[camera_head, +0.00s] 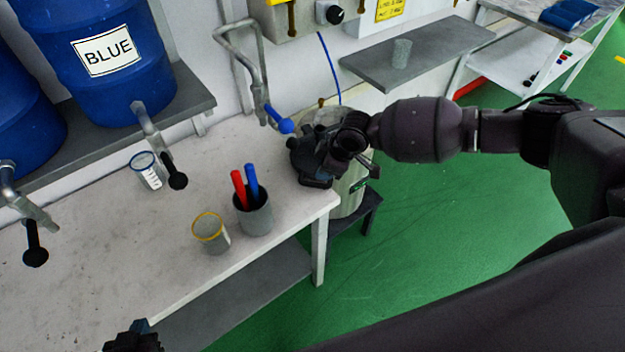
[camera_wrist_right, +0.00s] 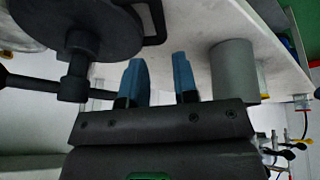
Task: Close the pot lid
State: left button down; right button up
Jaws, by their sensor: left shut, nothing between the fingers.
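The silver pot (camera_head: 350,188) stands on a dark stool beside the right end of the table, partly hidden behind my right wrist. A rounded pale part (camera_head: 325,116) shows above the wrist; I cannot tell if it is the lid. My right gripper is at the pot's upper left in the head view, its fingers mostly hidden there. In the right wrist view my right gripper (camera_wrist_right: 160,82) has two blue fingers apart with nothing between them. A dark disc with a knob (camera_wrist_right: 75,28) is to their left. My left gripper (camera_head: 138,332) is shut and empty at the bottom edge.
The white table (camera_head: 110,240) holds a grey cup (camera_head: 255,216) with red and blue sticks, a yellow-rimmed cup (camera_head: 211,234) and a blue-rimmed beaker (camera_head: 148,171). Blue barrels (camera_head: 105,75) with taps stand behind. A blue-handled tap (camera_head: 279,119) is close to my right gripper.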

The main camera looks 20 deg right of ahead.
aim_at(312, 183)
jog(key=b+x, duration=0.1)
jog(key=x, duration=0.7)
jog(key=shift+w+a+r, duration=0.1)
grip_shut()
